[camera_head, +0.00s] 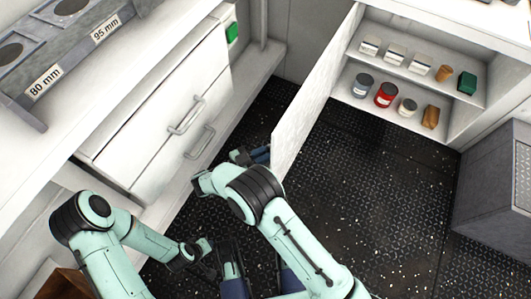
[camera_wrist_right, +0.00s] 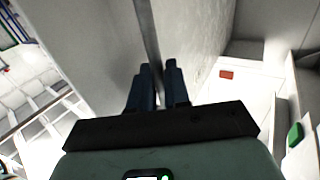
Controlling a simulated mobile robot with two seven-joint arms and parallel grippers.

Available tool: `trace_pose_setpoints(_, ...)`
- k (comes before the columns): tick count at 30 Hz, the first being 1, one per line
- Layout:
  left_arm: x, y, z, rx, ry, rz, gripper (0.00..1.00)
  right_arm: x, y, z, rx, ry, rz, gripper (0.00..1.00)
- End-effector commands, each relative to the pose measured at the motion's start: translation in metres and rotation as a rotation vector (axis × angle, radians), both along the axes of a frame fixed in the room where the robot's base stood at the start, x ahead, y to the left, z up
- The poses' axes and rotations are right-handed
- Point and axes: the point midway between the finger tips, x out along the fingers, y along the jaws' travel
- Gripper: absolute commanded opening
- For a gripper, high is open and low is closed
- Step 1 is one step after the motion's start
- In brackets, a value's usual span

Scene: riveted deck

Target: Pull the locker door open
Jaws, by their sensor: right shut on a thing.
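The white locker door (camera_head: 312,98) stands wide open in the head view, swung out from the shelved locker (camera_head: 455,103). My right gripper (camera_head: 262,153) is at the door's free edge, low down, and the door hides part of it. In the right wrist view, the blue fingers (camera_wrist_right: 160,88) are shut on the door's thin edge (camera_wrist_right: 149,40), one on each side. My left gripper (camera_head: 218,262) is low in the head view, apart from the door; its fingers are too unclear to tell open from shut.
White drawers with handles (camera_head: 187,115) stand at left under a counter. A grey cabinet (camera_head: 492,180) stands at right. The dark riveted floor (camera_head: 375,190) is clear between them.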

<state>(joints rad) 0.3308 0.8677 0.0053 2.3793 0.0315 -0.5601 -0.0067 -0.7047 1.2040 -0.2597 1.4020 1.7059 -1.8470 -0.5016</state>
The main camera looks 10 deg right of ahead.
Motion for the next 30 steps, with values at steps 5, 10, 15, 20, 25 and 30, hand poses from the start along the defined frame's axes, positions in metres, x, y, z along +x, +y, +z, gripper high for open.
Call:
trace_pose_setpoints(5,-0.0024,0.0002,-0.0017,-0.001,0.008,0.001,0.43,0.0051,-0.0072,0.0036,-0.007,-0.013,-0.017,0.0)
trace_pose_setpoints(10,-0.0027,0.0003,-0.002,-0.001,0.009,0.0,0.43,0.0051,-0.0073,0.0037,-0.008,-0.012,-0.019,0.0)
trace_pose_setpoints(15,-0.0026,0.0003,-0.0019,-0.001,0.009,0.0,0.43,0.0051,-0.0074,0.0037,-0.008,-0.012,-0.019,0.0)
trace_pose_setpoints(20,-0.0025,0.0004,-0.0019,-0.001,0.008,0.001,0.43,0.0049,-0.0075,0.0035,-0.008,-0.012,-0.019,0.3)
trace_pose_setpoints(25,-0.0024,0.0003,-0.002,-0.001,0.008,0.001,0.43,0.0034,-0.0053,0.0021,-0.007,-0.007,-0.017,0.3)
trace_pose_setpoints(30,-0.0015,0.0003,-0.001,0.0,0.005,0.0,0.43,0.0009,0.0024,0.0015,-0.005,-0.006,-0.014,0.3)
